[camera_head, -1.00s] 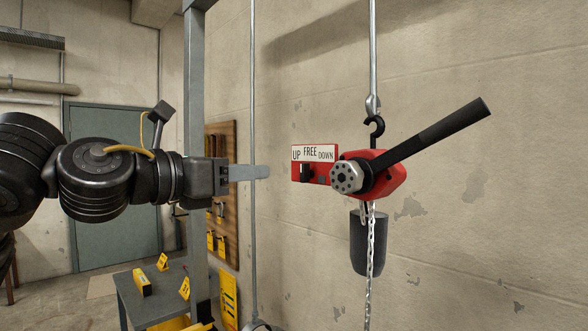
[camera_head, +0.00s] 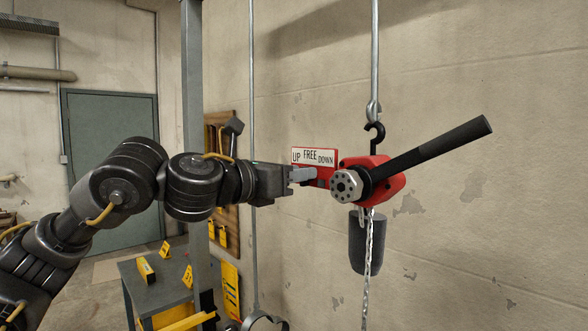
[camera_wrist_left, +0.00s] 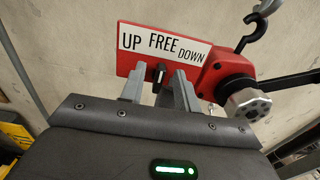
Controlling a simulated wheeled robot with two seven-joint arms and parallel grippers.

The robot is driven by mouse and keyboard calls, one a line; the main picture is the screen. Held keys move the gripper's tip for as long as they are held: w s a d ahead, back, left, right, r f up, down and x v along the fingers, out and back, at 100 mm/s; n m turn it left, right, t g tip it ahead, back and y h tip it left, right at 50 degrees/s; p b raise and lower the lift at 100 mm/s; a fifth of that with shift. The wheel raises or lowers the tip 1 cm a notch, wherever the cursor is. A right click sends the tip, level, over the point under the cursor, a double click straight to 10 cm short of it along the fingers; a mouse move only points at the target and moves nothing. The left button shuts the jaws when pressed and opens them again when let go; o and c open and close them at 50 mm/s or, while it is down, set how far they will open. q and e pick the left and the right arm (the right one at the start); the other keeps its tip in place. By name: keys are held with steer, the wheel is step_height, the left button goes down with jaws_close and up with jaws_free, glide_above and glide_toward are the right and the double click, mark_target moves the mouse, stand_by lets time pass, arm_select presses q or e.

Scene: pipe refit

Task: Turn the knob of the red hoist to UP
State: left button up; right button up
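The red hoist (camera_head: 388,178) hangs from a hook at the right of the head view; its body also shows in the left wrist view (camera_wrist_left: 228,70). Its red plate has a white label (camera_head: 313,156) reading UP, FREE, DOWN. In the left wrist view the black knob (camera_wrist_left: 160,72) stands below FREE, its pale mark roughly upright toward FREE. My left gripper (camera_head: 304,178) is at the plate, fingers slightly apart, close to the knob and hiding it in the head view. Whether the fingers straddle or touch the knob I cannot tell. My right gripper is not in view.
The hoist's black lever (camera_head: 455,140) sticks out up and right. A chain (camera_head: 368,255) and a dark cylinder (camera_head: 357,245) hang below. A grey post (camera_head: 193,90) and a thin rod (camera_head: 252,110) stand left. A small table (camera_head: 170,292) is lower left.

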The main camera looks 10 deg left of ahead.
arm_select(q)
jaws_close()
steer(key=shift+f, duration=0.1)
steer(key=shift+w+a+n+b, duration=0.15)
steer(key=shift+n+b, duration=0.85)
steer(key=shift+n, duration=0.7)
steer(key=shift+a+n+b, duration=0.1)
steer(key=shift+n+b, duration=0.85)
steer(key=shift+n, duration=0.75)
jaws_free()
